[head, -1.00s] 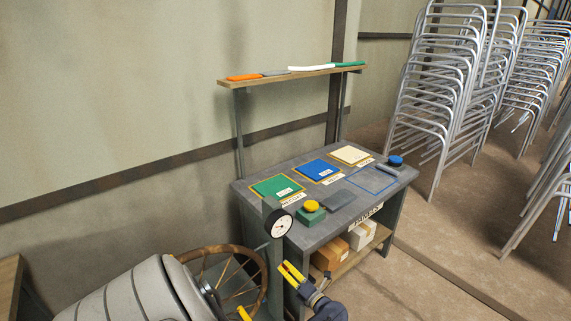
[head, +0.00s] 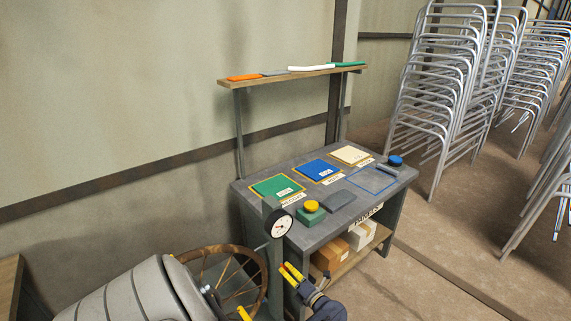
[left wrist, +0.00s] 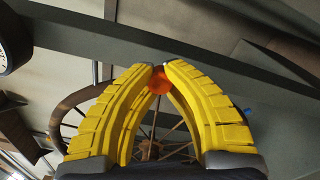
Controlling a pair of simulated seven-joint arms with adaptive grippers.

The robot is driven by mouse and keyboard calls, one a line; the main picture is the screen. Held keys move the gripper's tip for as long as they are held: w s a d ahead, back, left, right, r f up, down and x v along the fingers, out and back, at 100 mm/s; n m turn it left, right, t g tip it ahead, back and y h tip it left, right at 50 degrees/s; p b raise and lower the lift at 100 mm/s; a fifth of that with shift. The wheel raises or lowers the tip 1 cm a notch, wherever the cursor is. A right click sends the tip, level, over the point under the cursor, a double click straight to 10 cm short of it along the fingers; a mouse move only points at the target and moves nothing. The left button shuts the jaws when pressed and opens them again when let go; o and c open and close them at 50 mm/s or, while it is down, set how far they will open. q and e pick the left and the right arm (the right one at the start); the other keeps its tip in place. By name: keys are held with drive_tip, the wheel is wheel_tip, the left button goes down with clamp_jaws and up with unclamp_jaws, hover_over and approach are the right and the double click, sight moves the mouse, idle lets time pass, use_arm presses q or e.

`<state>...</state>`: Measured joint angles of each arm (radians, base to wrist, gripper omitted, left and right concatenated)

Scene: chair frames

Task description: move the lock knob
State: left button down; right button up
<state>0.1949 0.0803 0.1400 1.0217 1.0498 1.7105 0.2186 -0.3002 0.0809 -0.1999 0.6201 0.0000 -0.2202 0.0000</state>
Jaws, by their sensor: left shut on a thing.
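The lock knob (left wrist: 159,87) is a small red-orange ball in the left wrist view. It sits between the tips of my left gripper's yellow fingers (left wrist: 158,70), which are shut on it. In the head view my left gripper (head: 291,272) is at the bottom centre, below the dial gauge (head: 280,223) and in front of the bench. My right gripper is not in view.
A spoked wheel (head: 206,259) stands left of the gripper, beside a large grey ribbed body (head: 125,296). The bench (head: 343,222) carries coloured plates and buttons, with boxes on its lower shelf. A small yellow piece (head: 243,313) shows at the bottom edge. Stacked chairs (head: 450,90) stand right.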

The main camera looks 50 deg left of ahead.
use_arm(q)
drive_tip(key=shift+a, duration=0.6)
idle(0.3)
drive_tip(key=c, duration=1.4)
unclamp_jaws()
drive_tip(key=shift+c, duration=0.2)
